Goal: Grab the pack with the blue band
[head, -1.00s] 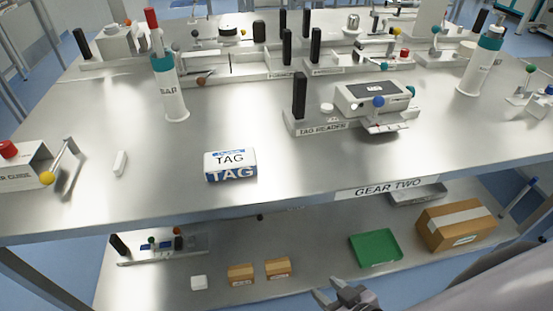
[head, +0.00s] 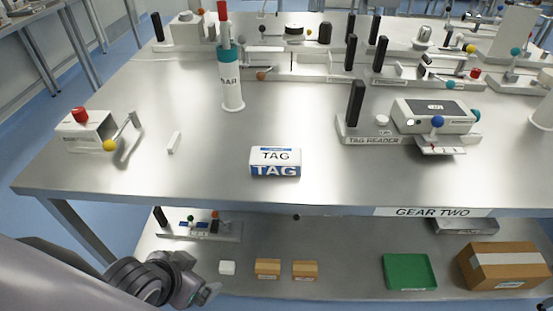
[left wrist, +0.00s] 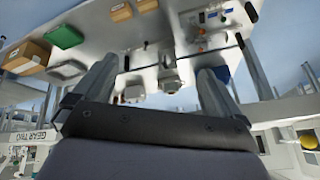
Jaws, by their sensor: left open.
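The pack with the blue band (head: 275,162) is a white box marked TAG with a blue lower front. It lies flat on the bare front part of the metal table top (head: 215,165) in the head view. My left gripper (head: 207,293) is at the lower left of the head view, below and left of the pack, near the lower shelf's front. In the left wrist view its two fingers (left wrist: 158,88) are spread wide with no object held between them. I cannot make out the pack in that wrist view. My right gripper is out of view.
The lower shelf holds a white block (head: 227,268), two small brown boxes (head: 268,268), a green tray (head: 408,271) and a large brown carton (head: 504,268). A white bottle (head: 231,92) and the tag reader (head: 432,116) stand behind the pack. The table's front edge overhangs the shelf.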

